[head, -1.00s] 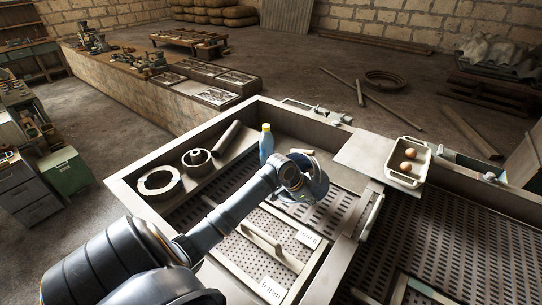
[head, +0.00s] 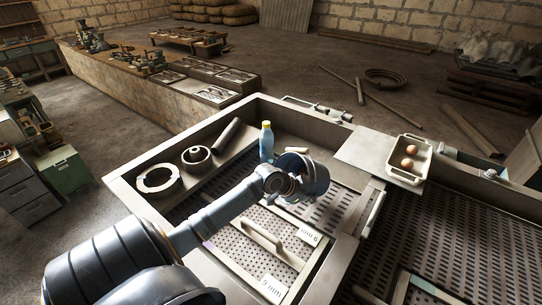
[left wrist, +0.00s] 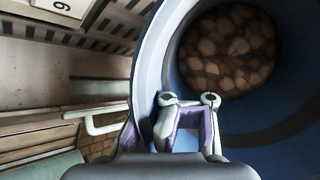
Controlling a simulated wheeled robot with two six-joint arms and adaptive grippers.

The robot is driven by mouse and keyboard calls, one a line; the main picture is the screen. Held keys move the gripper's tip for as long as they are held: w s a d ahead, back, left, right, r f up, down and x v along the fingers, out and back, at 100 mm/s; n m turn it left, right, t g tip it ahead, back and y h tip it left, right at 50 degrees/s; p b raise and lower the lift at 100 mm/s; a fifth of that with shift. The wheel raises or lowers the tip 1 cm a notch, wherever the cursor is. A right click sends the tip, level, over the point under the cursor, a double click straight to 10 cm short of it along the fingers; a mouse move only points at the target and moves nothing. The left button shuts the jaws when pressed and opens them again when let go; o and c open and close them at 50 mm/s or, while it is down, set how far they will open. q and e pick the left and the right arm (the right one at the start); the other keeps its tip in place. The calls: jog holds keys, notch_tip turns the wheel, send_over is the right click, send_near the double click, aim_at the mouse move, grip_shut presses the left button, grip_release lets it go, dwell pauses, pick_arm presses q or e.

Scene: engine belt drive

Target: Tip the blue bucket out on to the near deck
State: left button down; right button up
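The blue bucket (head: 317,172) is at the end of my left arm, in the middle of the head view, above the perforated decks. My left gripper (head: 285,186) is at its rim, and the bucket seems held clear of the deck. In the left wrist view the bucket's curved wall (left wrist: 150,60) fills the right side, with brown, rounded lumps inside. The gripper's fingers (left wrist: 188,100) are at the rim there; the exact contact is partly hidden. The near perforated deck (head: 236,250) lies below, with a handle bar and a "9 mm" label. My right gripper is not visible.
A blue bottle with a yellow cap (head: 266,142), a ring (head: 159,181) and a round cup-like part (head: 197,159) stand along the back left of the frame. A tray with two brown round things (head: 405,169) sits at right. Another perforated deck (head: 440,240) lies right.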

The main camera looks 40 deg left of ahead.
pick_arm(q)
jog(key=shift+w+t, duration=0.15)
jog(key=shift+t, duration=0.15)
